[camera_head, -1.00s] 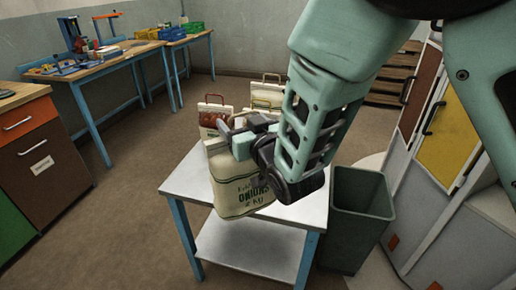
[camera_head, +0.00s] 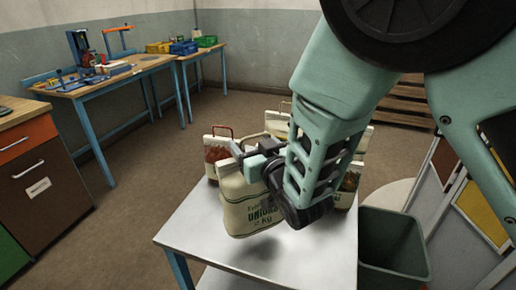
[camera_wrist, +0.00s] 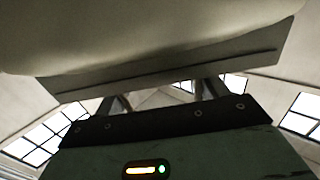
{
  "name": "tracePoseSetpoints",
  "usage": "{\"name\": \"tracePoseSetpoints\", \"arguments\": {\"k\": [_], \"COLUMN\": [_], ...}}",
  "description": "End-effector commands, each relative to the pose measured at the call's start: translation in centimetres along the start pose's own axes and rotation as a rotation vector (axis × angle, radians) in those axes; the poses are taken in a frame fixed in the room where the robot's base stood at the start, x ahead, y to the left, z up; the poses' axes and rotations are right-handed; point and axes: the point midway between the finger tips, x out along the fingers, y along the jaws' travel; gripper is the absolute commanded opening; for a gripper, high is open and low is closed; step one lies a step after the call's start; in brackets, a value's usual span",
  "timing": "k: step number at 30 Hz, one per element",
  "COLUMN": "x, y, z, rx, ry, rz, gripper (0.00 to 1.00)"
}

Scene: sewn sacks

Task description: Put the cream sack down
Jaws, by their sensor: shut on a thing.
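The cream sack (camera_head: 243,209), printed with green lettering that includes "ONIONS", is upright at my gripper (camera_head: 250,153) in the head view. My gripper is shut on its top edge. The sack is over the white table top (camera_head: 205,236), and a dark soft shadow lies on the table below and right of it. Whether its base touches the table I cannot tell. In the wrist view the pale sack cloth (camera_wrist: 150,25) fills the upper part. My arm hides the sack's right side.
Other sacks stand behind on the table, one with a red handle (camera_head: 216,146) and one pale (camera_head: 277,122), partly hidden by my arm. A dark green bin (camera_head: 395,240) is right of the table. The table's front is bare.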

Motion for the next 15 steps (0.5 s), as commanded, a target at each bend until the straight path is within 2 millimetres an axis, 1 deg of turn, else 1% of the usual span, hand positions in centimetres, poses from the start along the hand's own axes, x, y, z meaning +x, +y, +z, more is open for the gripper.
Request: {"name": "tracePoseSetpoints", "arguments": {"k": [6, 11, 15], "x": [0.2, 0.2, 0.2], "y": [0.0, 0.0, 0.0], "z": [1.9, 2.5, 3.4], "rx": [0.001, 0.003, 0.001], "ry": [0.013, 0.014, 0.013], "rz": [0.001, 0.002, 0.001], "gripper": [0.01, 0.01, 0.01]}}
